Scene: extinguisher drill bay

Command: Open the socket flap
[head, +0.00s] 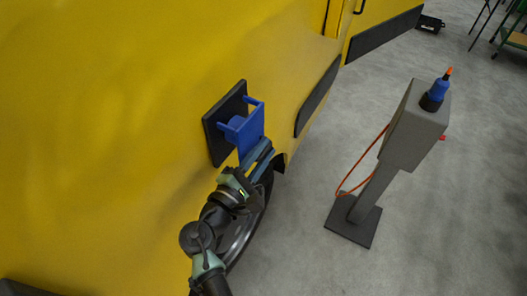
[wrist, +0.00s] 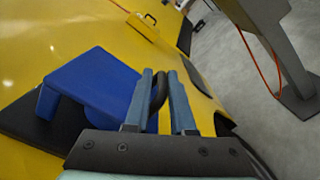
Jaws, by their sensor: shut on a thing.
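The blue socket flap (head: 251,131) stands out from a black square plate (head: 214,139) on the yellow vehicle side, with a gap between them. A round blue socket part (head: 233,126) shows in that gap. In the wrist view the flap (wrist: 92,85) is a broad blue panel left of my fingers. My gripper (head: 262,150) is at the flap's lower right edge. In the wrist view my gripper (wrist: 161,80) has its two blue-grey fingers on either side of a dark curved handle (wrist: 159,92), shut on it. The handle's join to the flap is hidden.
A grey post (head: 407,130) stands on the floor to the right, with a blue plug (head: 437,91) on top and an orange cable (head: 362,163). A wheel (head: 240,230) is below the flap. The grey floor between vehicle and post is clear.

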